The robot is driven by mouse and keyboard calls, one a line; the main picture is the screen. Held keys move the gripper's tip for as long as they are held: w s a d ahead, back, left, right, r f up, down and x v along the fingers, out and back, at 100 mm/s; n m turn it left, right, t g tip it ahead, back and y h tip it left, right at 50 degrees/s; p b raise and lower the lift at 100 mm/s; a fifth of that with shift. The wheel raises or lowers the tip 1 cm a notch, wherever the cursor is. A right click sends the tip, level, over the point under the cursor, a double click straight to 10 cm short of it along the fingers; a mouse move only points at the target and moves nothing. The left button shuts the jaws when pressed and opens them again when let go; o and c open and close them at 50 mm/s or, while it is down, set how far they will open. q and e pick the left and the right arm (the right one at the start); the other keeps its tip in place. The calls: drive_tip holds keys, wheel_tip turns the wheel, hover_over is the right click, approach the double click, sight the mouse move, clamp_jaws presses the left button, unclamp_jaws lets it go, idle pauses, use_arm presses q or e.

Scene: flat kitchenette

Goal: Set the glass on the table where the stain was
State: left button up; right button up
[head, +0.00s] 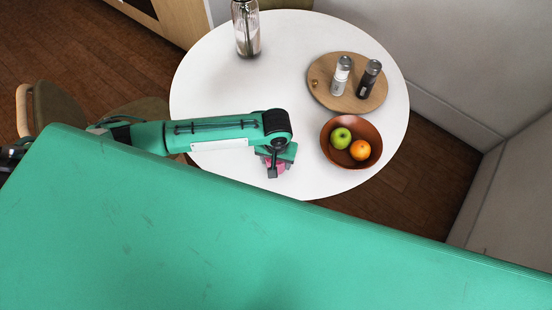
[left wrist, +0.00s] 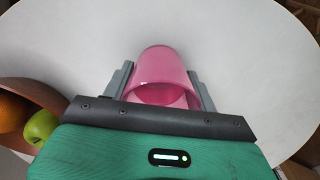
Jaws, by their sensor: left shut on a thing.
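The glass is a translucent pink tumbler (left wrist: 162,68). In the left wrist view it sits between the two grey fingers of my left gripper (left wrist: 163,88), which is shut on it. In the head view only a bit of the pink glass (head: 279,167) shows beneath my left gripper (head: 276,165), near the front edge of the round white table (head: 225,95). I cannot tell whether the glass touches the table top. No stain shows on the visible white surface. My right gripper is in neither view.
A brown bowl (head: 329,131) with a green apple (head: 341,138) and an orange (head: 360,150) stands just right of my left gripper. Behind it, a wooden board (head: 348,103) carries two shakers. A clear bottle (head: 246,30) stands at the back. The table's left and middle are clear.

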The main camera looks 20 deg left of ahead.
use_arm(q)
drive_tip(key=shift+f, duration=0.1)
drive_tip(key=o, duration=0.9)
drive_tip(key=shift+o, duration=1.4)
wheel_tip(320, 180, up, 12)
drive_tip(key=b, duration=0.1)
